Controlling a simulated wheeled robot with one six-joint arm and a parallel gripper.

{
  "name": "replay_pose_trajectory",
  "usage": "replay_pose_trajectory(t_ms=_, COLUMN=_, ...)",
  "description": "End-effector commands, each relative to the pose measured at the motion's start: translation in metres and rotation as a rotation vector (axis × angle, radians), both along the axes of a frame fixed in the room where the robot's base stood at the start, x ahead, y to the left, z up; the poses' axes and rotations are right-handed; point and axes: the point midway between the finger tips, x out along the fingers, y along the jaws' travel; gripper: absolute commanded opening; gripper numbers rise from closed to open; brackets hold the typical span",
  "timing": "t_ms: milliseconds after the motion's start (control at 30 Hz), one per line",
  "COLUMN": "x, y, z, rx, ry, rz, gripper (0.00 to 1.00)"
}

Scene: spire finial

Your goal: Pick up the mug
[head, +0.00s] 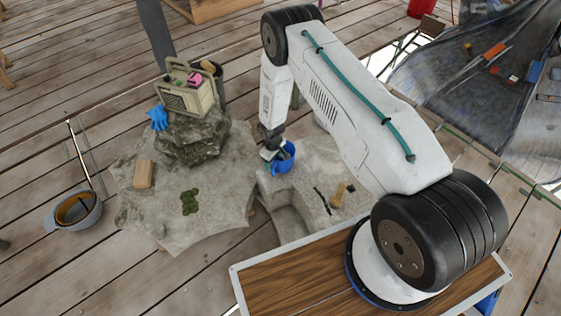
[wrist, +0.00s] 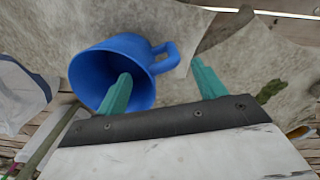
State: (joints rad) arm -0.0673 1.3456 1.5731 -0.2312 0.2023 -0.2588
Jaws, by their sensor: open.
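The blue mug (head: 285,157) stands on the grey stone in the head view, right at the end of my arm. In the wrist view the mug (wrist: 97,62) shows its open mouth, and its handle (wrist: 166,58) points right. My gripper (wrist: 162,82) is open, with two green fingers. The left finger overlaps the mug's mouth; I cannot tell whether it is inside. The right finger is to the right of the handle. The handle lies between the fingers in the picture, and nothing is clamped. In the head view my gripper (head: 272,150) partly covers the mug.
A beige radio (head: 187,97) and a blue glove (head: 158,117) are on the raised rock at the left. A wooden block (head: 144,174) and a moss patch (head: 190,202) lie on the stone. A small yellowish object (head: 338,195) is right of the mug.

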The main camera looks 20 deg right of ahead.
Motion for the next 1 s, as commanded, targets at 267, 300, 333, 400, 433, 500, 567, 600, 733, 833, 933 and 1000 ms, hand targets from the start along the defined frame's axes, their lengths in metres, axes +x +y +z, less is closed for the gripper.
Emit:
replay_pose_trajectory(t_ms=267, x=-0.002, y=-0.001, z=-0.033, rx=0.0, ry=0.002, rz=0.0, gripper=0.69)
replay_pose_trajectory(t_ms=300, x=-0.003, y=-0.001, z=-0.038, rx=0.0, ry=0.002, rz=0.0, gripper=0.69)
replay_pose_trajectory(t_ms=333, x=-0.004, y=-0.002, z=-0.043, rx=0.0, ry=0.002, rz=0.0, gripper=0.69)
replay_pose_trajectory(t_ms=400, x=-0.005, y=-0.002, z=-0.055, rx=0.0, ry=0.002, rz=0.0, gripper=0.69)
replay_pose_trajectory(t_ms=433, x=-0.005, y=-0.002, z=-0.059, rx=0.0, ry=0.002, rz=0.0, gripper=0.69)
replay_pose_trajectory(t_ms=500, x=-0.003, y=-0.002, z=-0.067, rx=0.0, ry=0.001, rz=-0.001, gripper=0.69)
replay_pose_trajectory(t_ms=567, x=-0.004, y=-0.003, z=-0.072, rx=0.0, ry=0.002, rz=-0.001, gripper=0.69)
replay_pose_trajectory(t_ms=600, x=-0.003, y=-0.003, z=-0.074, rx=0.0, ry=0.001, rz=-0.001, gripper=0.69)
replay_pose_trajectory(t_ms=733, x=-0.003, y=-0.003, z=-0.075, rx=0.0, ry=0.001, rz=-0.001, gripper=0.69)
replay_pose_trajectory(t_ms=833, x=-0.003, y=-0.003, z=-0.075, rx=0.0, ry=0.001, rz=-0.001, gripper=0.69)
replay_pose_trajectory(t_ms=933, x=-0.003, y=-0.003, z=-0.075, rx=0.0, ry=0.001, rz=-0.001, gripper=0.44)
replay_pose_trajectory(t_ms=1000, x=-0.003, y=-0.003, z=-0.075, rx=0.0, ry=0.001, rz=-0.001, gripper=0.25)
